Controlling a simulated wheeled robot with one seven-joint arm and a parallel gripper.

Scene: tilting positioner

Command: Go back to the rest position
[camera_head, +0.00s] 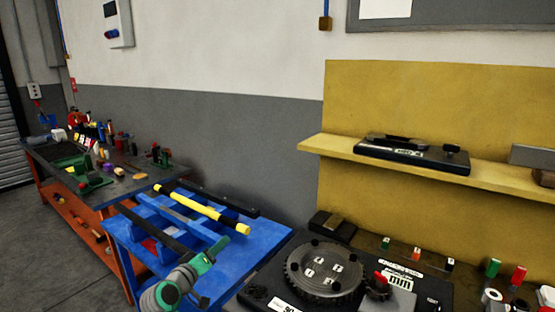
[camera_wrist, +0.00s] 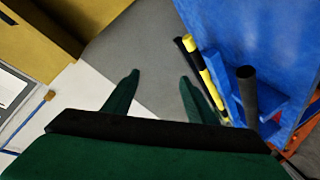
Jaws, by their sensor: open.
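My gripper (camera_wrist: 159,77) is open in the wrist view, its two green fingers apart with nothing between them. In the head view, the green and grey end of my arm (camera_head: 190,278) shows at the bottom, in front of the blue table (camera_head: 258,262). In the wrist view the blue table (camera_wrist: 225,22) is at the right of the fingers, with a yellow and black bar (camera_wrist: 197,65) near the right finger. I cannot tell the distance between finger and bar.
A round dark plate (camera_head: 325,270) with numbered marks sits on a black base at bottom centre. Small red and green blocks stand at right. A yellow shelf (camera_head: 320,147) holds a black device (camera_head: 412,154). A cluttered orange-legged bench (camera_head: 128,178) stands at left. Floor (camera_head: 62,243) shows at far left.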

